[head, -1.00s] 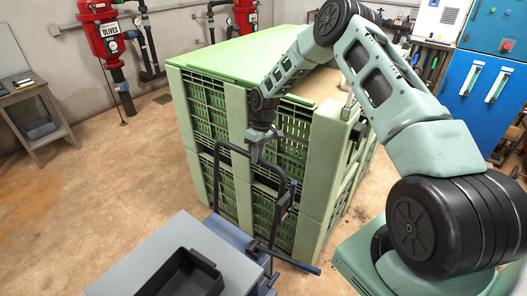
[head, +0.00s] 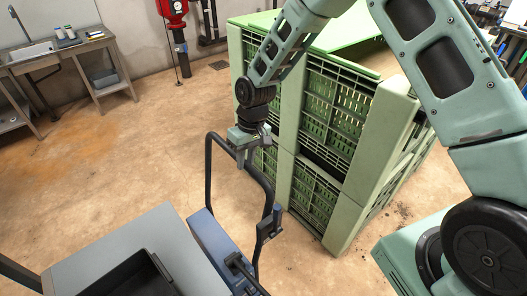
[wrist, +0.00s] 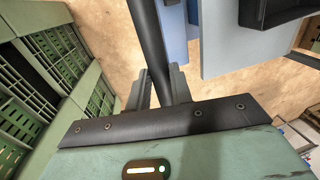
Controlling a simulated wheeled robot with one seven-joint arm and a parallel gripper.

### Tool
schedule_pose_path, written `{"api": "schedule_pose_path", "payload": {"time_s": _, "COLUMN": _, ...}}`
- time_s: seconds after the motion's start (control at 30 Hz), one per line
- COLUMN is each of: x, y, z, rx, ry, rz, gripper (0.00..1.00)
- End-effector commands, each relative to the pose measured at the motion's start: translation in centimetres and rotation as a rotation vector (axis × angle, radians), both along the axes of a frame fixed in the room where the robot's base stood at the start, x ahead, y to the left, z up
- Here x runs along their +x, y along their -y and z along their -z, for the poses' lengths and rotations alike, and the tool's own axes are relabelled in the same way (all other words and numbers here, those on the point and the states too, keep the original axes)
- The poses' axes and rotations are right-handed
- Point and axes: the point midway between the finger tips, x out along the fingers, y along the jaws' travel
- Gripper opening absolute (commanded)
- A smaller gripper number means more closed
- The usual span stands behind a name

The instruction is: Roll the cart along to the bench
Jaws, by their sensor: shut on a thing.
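The cart has a grey top (head: 125,235), a blue body (head: 213,243) and a black tubular handle (head: 208,175) bent in a loop. My gripper (head: 242,157) is shut on the top bar of this handle. In the wrist view the dark handle bar (wrist: 149,42) runs between the fingers, and the cart's grey top (wrist: 228,55) lies beyond. A steel bench (head: 45,52) with a sink stands at the upper left against the wall, away from the cart. The cart's wheels are hidden.
Stacked green crates (head: 345,112) stand just right of the cart handle. A black tray (head: 135,280) sits on the cart. Tan floor (head: 130,140) lies clear between cart and bench. A red filter unit (head: 174,12) is at the back wall.

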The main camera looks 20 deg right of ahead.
Motion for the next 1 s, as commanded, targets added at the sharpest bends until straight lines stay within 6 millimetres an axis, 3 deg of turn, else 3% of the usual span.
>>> {"api": "schedule_pose_path", "payload": {"time_s": 0.3, "x": -1.0, "y": -2.7, "z": 0.0, "rx": -0.003, "ry": 0.000, "rz": 0.001, "gripper": 0.00}}
{"api": "schedule_pose_path", "payload": {"time_s": 0.73, "x": -1.2, "y": -3.3, "z": 0.0, "rx": 0.001, "ry": 0.000, "rz": 0.000, "gripper": 0.00}}
{"api": "schedule_pose_path", "payload": {"time_s": 0.77, "x": -1.2, "y": -3.3, "z": 0.0, "rx": 0.001, "ry": 0.000, "rz": 0.000, "gripper": 0.24}}
{"api": "schedule_pose_path", "payload": {"time_s": 0.83, "x": -1.2, "y": -3.3, "z": 0.0, "rx": 0.001, "ry": 0.000, "rz": -0.001, "gripper": 0.43}}
{"api": "schedule_pose_path", "payload": {"time_s": 1.0, "x": -1.1, "y": -3.1, "z": 0.0, "rx": -0.002, "ry": 0.001, "rz": 0.001, "gripper": 0.43}}
